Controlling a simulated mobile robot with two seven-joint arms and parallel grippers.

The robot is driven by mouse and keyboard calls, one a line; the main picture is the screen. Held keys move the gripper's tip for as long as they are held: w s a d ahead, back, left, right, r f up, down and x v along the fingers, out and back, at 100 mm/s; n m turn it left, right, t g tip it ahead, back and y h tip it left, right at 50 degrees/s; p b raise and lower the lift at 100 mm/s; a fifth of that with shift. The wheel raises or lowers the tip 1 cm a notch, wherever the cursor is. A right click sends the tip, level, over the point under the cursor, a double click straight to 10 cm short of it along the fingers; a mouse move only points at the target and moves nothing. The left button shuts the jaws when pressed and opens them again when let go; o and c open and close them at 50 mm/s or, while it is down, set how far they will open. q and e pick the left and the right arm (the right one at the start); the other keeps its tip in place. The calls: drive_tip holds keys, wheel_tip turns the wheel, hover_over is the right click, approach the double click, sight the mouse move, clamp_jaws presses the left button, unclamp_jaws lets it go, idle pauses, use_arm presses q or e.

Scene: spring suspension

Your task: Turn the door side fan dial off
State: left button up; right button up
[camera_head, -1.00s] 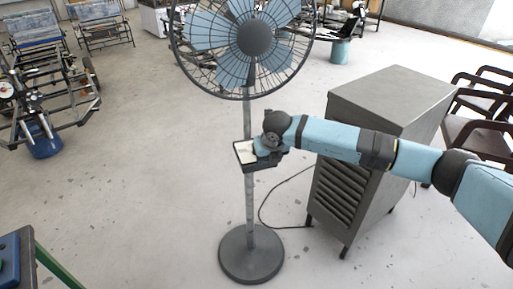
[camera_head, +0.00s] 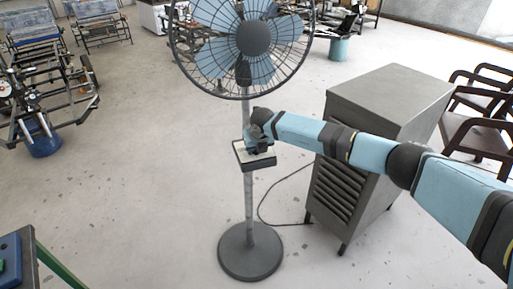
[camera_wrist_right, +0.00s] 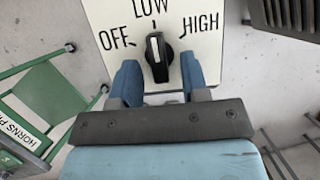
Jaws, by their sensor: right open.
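The pedestal fan (camera_head: 253,38) stands upright in the head view, with a small control box (camera_head: 258,163) on its pole. In the right wrist view the box's white panel (camera_wrist_right: 205,55) reads OFF at left, LOW at top and HIGH at right. The black dial (camera_wrist_right: 160,68) has a white mark pointing up, toward LOW. My right gripper (camera_wrist_right: 161,75) is open, its blue fingers to the left and right of the dial, with gaps visible. In the head view my right gripper (camera_head: 259,146) is at the box and hides the dial. My left gripper is not in view.
A grey louvred cabinet (camera_head: 395,95) stands right of the fan, beneath my right arm. A black cable (camera_head: 262,205) lies on the floor. Brown chairs (camera_head: 480,130) are at the far right.

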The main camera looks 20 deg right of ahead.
drive_tip(key=shift+c, duration=0.4)
clamp_jaws()
